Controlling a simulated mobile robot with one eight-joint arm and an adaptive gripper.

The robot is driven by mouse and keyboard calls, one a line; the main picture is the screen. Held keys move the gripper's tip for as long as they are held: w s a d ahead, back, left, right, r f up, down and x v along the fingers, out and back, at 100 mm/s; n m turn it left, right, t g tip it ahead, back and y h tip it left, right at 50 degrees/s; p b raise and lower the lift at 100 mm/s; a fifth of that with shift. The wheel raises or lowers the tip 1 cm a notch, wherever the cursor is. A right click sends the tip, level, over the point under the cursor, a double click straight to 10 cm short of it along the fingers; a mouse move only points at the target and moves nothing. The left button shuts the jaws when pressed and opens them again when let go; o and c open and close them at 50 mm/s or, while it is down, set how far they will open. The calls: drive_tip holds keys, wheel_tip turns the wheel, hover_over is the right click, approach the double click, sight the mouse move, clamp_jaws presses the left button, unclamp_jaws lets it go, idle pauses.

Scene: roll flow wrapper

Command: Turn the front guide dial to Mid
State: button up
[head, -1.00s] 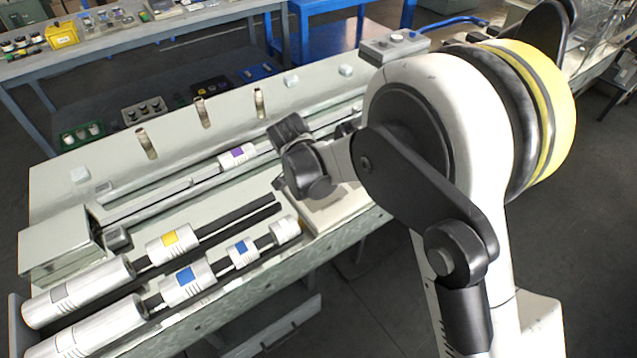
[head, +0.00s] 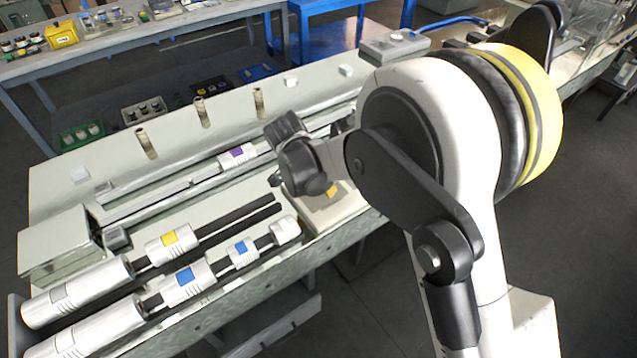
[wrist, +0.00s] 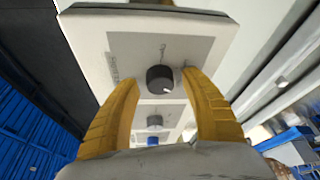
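In the wrist view a pale panel carries a dark round dial (wrist: 160,78) with a small white mark at its lower right. Small lettering stands around it, too blurred to read surely. A grey dial (wrist: 154,122) and a blue-topped knob (wrist: 153,140) sit below it in the picture. I cannot tell by label which is the front guide dial. My gripper (wrist: 160,84) is open, its two yellow fingers on either side of the dark dial, with gaps visible. In the head view one yellow finger (head: 333,190) shows over the pale box (head: 322,217); my arm hides the dials.
The long machine bed holds silver rollers with yellow (head: 169,239), blue (head: 185,275) and purple (head: 236,154) labels left of my wrist. Several upright pegs (head: 202,112) stand along the back. A bench (head: 130,45) lies behind. Dark floor is open in front.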

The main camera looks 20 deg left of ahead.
drive_tip(key=v, duration=1.2)
drive_tip(key=s+d+r+n+y, duration=0.15)
drive_tip(key=d+r, duration=0.35)
drive_tip(key=d, duration=0.6)
drive_tip(key=s+d+r+n, duration=0.15)
drive_tip(key=d+r, duration=0.25)
drive_tip(key=d, duration=0.6)
drive_tip(key=s+d+n+t, duration=0.2)
drive_tip(key=s+d+t, duration=0.1)
drive_tip(key=s+d, duration=1)
drive_tip(key=shift+d+f, duration=0.35)
drive_tip(key=shift+d, duration=0.85)
drive_tip(key=shift+y, duration=0.25)
